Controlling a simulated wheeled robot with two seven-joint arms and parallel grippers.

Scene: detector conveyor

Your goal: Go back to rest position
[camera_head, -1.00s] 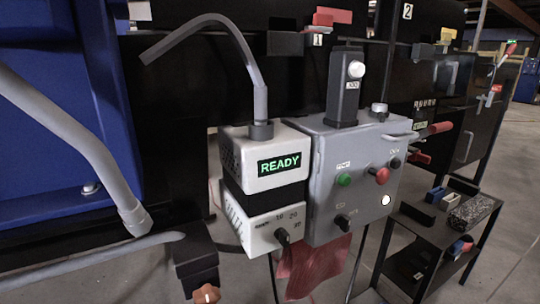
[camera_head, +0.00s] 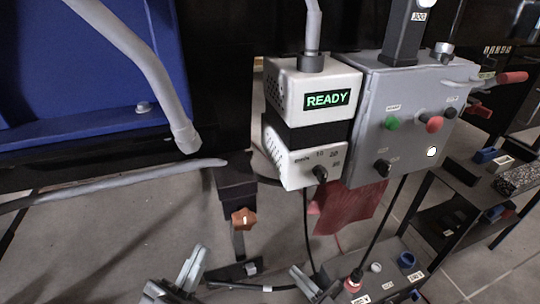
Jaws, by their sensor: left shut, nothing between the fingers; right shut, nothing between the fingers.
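My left gripper (camera_head: 192,266) shows at the bottom left of centre, its grey fingers together and empty. My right gripper (camera_head: 302,279) shows at the bottom centre, shut and empty. Both are low in the picture, apart from the white detector unit (camera_head: 304,170) above them, whose green screen reads READY. The arms behind the grippers are mostly out of view below the frame.
A grey control box (camera_head: 405,120) with green and red buttons adjoins the detector. A red cloth (camera_head: 350,207) hangs below. A dark box (camera_head: 385,285) with a blue ring and cables lies right of my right gripper. A shelf stand (camera_head: 470,172) is at the right.

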